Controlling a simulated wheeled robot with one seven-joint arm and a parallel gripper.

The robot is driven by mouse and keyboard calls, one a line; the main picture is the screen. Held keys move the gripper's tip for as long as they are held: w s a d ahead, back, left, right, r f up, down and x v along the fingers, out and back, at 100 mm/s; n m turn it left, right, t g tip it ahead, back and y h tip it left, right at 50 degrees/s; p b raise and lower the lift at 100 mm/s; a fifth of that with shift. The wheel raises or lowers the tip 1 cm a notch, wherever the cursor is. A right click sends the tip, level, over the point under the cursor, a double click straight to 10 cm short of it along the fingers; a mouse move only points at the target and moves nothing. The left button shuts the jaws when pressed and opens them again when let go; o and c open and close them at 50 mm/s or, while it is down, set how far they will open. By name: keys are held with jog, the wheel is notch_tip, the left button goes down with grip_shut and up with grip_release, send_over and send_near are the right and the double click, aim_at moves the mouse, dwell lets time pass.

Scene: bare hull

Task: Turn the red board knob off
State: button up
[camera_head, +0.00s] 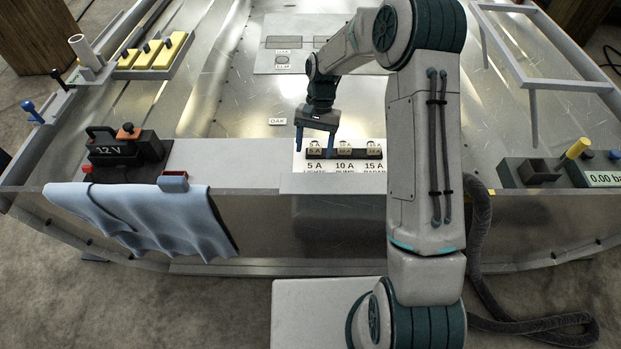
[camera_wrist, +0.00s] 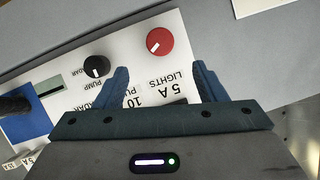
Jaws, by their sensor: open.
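The red knob (camera_wrist: 160,41) is round, with a short white pointer mark towards its lower left in the wrist view. It sits on the white board (camera_wrist: 128,40), above the printed word LIGHTS. A black knob (camera_wrist: 96,66) labelled PUMP is beside it on the left. My gripper (camera_wrist: 162,78) is open and empty, its blue fingers apart, with the red knob beyond the gap and not between them. In the head view, my gripper (camera_head: 315,150) hangs over the board (camera_head: 300,166) at its LIGHTS end. I cannot make out the red knob there.
A dark fuse strip (camera_head: 345,153) marked 5 A, 10 A and 15 A lies by the gripper. Bare metal lies behind.

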jog(key=b+x, duration=0.1)
jog(key=x, duration=1)
jog(key=c, duration=1)
